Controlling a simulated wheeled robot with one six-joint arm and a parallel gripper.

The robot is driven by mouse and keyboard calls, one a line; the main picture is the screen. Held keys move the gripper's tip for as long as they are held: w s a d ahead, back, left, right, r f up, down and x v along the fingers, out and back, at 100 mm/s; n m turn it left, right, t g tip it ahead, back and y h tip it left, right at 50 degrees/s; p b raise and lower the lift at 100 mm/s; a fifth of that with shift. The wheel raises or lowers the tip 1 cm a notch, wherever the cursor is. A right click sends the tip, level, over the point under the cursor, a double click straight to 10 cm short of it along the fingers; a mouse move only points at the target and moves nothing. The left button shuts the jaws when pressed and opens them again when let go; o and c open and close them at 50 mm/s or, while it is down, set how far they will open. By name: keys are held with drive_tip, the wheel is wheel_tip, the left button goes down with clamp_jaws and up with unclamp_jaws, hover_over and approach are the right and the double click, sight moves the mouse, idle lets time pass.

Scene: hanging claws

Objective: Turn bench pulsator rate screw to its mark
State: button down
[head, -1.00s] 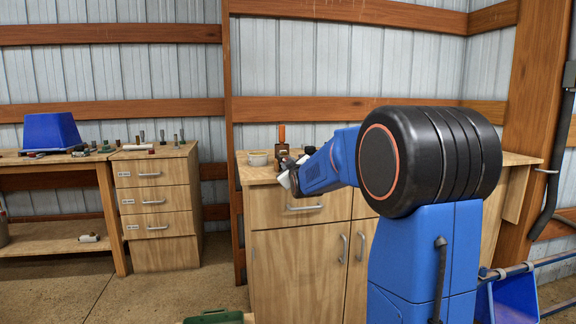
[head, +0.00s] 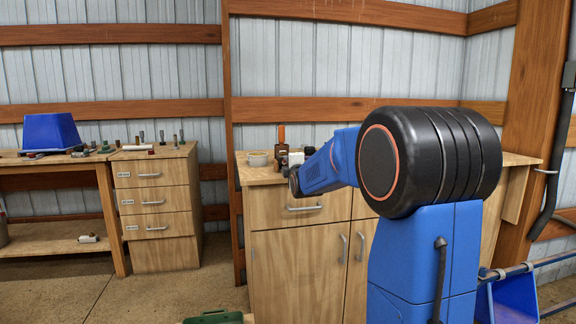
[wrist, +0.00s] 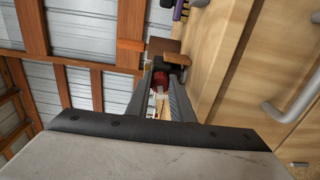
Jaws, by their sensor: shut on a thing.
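The bench pulsator (head: 281,150) is a small brown-and-dark upright thing on the cabinet top in the head view, partly hidden by my wrist. In the wrist view, its brown body (wrist: 165,47) shows just beyond the fingertips. A red, dark-ended round piece, which looks like the rate screw (wrist: 160,79), sits between my two fingers. My gripper (wrist: 160,92) is shut on it. In the head view my gripper (head: 296,160) is small and partly hidden beside the pulsator. I cannot make out the mark in either view.
The wooden cabinet (head: 300,255) stands under the pulsator, with a handle (wrist: 292,95) close to my wrist's right side. A pale roll (head: 257,158) lies left of the pulsator. A drawer unit (head: 155,210) and a bench with a blue bin (head: 50,132) stand farther left.

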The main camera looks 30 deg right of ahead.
drive_tip(key=n, duration=0.5)
drive_tip(key=shift+n, duration=0.3)
idle(0.4)
drive_tip(key=c, duration=1.5)
unclamp_jaws()
drive_tip(key=shift+c, duration=0.2)
drive_tip(key=v, duration=1.7)
drive_tip(key=shift+s, duration=0.2)
drive_tip(key=shift+a, duration=0.1)
